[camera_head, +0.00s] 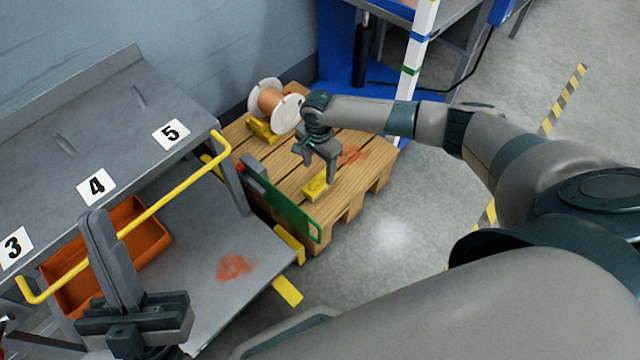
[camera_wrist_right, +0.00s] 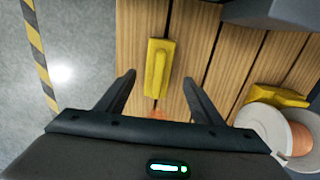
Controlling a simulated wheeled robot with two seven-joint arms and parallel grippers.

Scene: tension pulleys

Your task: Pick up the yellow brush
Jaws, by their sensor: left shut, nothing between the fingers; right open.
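The yellow brush (camera_head: 317,187) lies on the wooden pallet, near its front edge. In the right wrist view the yellow brush (camera_wrist_right: 159,68) lies lengthwise along the planks, its raised handle facing up. My right gripper (camera_head: 320,171) is open above the brush, pointing down. In the wrist view the brush lies beyond and between the open fingers (camera_wrist_right: 159,80), with nothing held. My left gripper (camera_head: 98,218) is shut and empty in front of the grey workbench, at the lower left.
The pallet (camera_head: 345,205) also carries a white-flanged copper spool (camera_head: 271,103) on a yellow base and has a reddish stain (camera_head: 353,154). A green flat object (camera_head: 290,210) stands at its left edge. An orange bin (camera_head: 155,238) sits under the workbench (camera_head: 60,140). Floor to the right is clear.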

